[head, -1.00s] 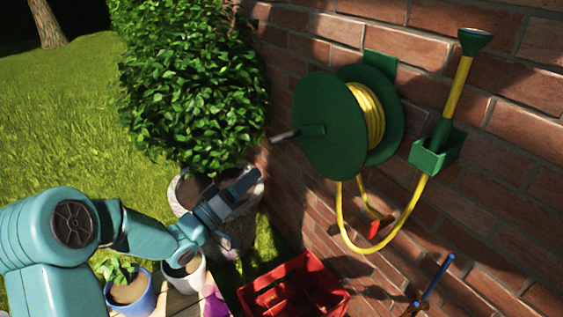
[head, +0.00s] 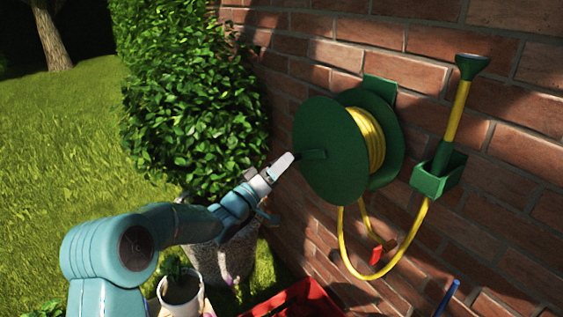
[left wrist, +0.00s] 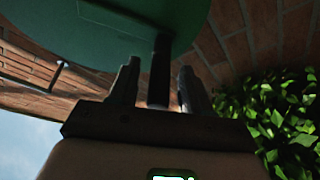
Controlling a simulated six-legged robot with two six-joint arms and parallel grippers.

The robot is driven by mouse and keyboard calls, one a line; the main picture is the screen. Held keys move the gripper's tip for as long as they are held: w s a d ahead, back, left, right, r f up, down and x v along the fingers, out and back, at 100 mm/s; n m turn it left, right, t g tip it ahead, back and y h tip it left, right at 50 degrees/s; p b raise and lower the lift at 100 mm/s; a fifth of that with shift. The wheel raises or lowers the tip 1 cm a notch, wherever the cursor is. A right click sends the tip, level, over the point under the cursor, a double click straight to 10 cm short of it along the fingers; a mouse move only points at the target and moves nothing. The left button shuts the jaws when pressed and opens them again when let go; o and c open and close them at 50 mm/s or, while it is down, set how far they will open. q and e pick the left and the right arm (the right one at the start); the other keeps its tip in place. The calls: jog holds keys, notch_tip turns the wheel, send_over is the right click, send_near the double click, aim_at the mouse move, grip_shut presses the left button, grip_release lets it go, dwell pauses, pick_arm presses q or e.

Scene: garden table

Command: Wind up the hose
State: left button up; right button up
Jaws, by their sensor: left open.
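The green hose reel (head: 327,150) is mounted on the brick wall, with yellow hose (head: 369,138) wound on its drum. A loop of hose (head: 345,245) hangs below it and runs up to a watering wand (head: 459,98) in a green holder (head: 437,174). My left gripper (head: 286,163) is at the crank handle on the reel's front face. In the left wrist view the dark handle (left wrist: 160,72) stands between the two open fingers (left wrist: 157,90), with gaps on both sides. In the head view the gripper hides most of the handle. My right gripper is not in view.
A leafy bush (head: 190,100) and a stone planter (head: 235,255) stand left of the reel. A red crate (head: 300,300) is below it, and a white pot (head: 181,290) is at lower left. The brick wall (head: 430,35) is close behind the reel.

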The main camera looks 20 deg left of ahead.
pick_arm(q)
jog(key=shift+w+d+r, duration=0.2)
jog(key=shift+w, duration=0.25)
jog(key=shift+c, duration=0.3)
grip_shut()
jog(key=shift+d+f, duration=0.1)
jog(key=shift+f, duration=0.05)
